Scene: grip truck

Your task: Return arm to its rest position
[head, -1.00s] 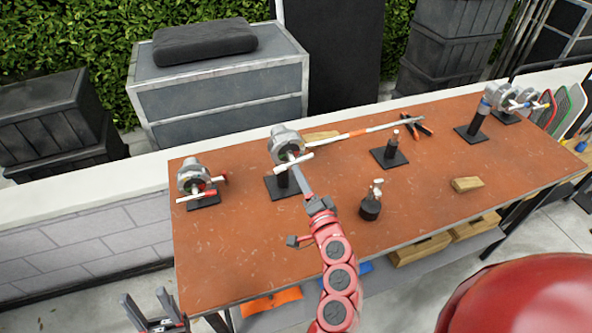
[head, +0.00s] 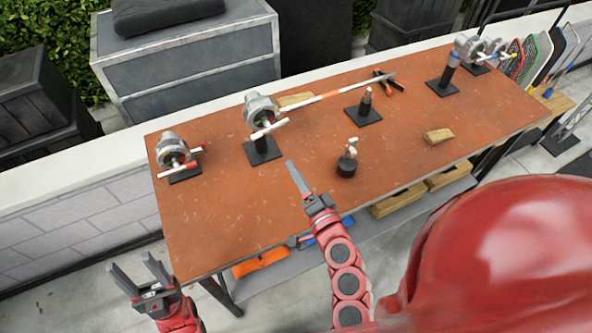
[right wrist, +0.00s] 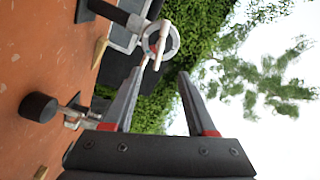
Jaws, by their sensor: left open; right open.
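My right gripper (head: 301,185) is over the front middle of the orange-brown table (head: 225,205). It is open and empty, seen nearly edge-on in the head view, and apart from the grip heads. In the right wrist view its two fingers (right wrist: 157,95) stand apart with nothing between them. My left gripper (head: 139,272) is open and empty, off the table's front left corner. A silver grip head with a white T-handle (head: 260,108) stands on a black post in front of my right gripper; a grip head also shows beyond the fingers in the right wrist view (right wrist: 160,42).
Another grip head (head: 172,150) stands at the table's left. A black-based pin (head: 347,162) stands right of my right gripper. A long rod (head: 335,93), a wooden wedge (head: 438,136) and pliers (head: 388,82) lie on the table. An orange bag (head: 262,259) is on the lower shelf.

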